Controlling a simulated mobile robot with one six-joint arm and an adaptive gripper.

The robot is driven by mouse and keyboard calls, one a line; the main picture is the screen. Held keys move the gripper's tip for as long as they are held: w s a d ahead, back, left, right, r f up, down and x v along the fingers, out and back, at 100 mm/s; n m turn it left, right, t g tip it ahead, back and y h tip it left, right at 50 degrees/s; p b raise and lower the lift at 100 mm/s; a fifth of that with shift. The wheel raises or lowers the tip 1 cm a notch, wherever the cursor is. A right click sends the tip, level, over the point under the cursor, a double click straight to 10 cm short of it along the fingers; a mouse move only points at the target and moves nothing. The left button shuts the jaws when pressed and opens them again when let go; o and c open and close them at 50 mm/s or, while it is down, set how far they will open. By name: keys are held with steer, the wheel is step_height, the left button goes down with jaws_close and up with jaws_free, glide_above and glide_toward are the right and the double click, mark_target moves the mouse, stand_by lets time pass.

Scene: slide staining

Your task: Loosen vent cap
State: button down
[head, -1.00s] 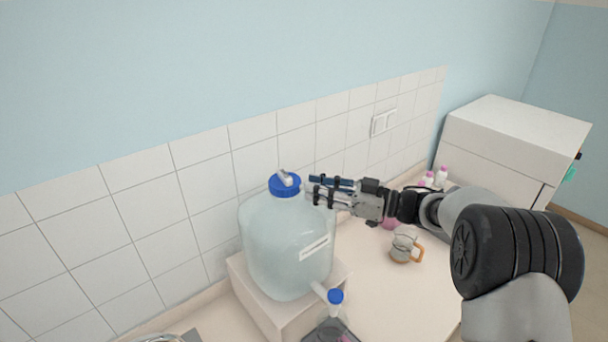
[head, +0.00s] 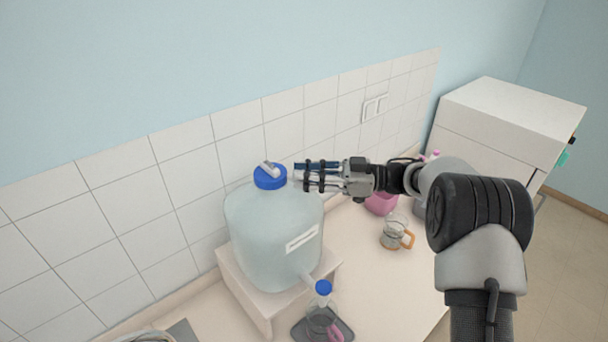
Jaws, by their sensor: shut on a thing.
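A large translucent carboy (head: 272,235) stands on a white stand, with a blue screw cap (head: 270,177) and a light grey handle on top. My gripper (head: 299,178) comes in from the right, level with the top of the carboy, just right of the blue cap and apart from it. Its fingers are shut on a small pale thing at the carboy's upper right shoulder, taken to be the vent cap. The fingers hide most of it, so I cannot see how far it is turned.
The white stand (head: 250,297) sits on the counter against the tiled wall. A blue-capped spigot (head: 323,287) projects low at the front, above a dark tray. A glass jug with an orange handle (head: 396,232) and a pink container (head: 381,203) stand right, below my arm.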

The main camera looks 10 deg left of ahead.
steer(key=c, duration=1.6)
jaws_free()
steer(key=shift+w+d+r, duration=0.1)
steer(key=shift+d, duration=0.05)
steer(key=shift+o, duration=1)
steer(key=w+d, duration=0.2)
steer(key=d, duration=0.9)
steer(key=shift+d, duration=0.3)
steer(key=shift+w, duration=0.15)
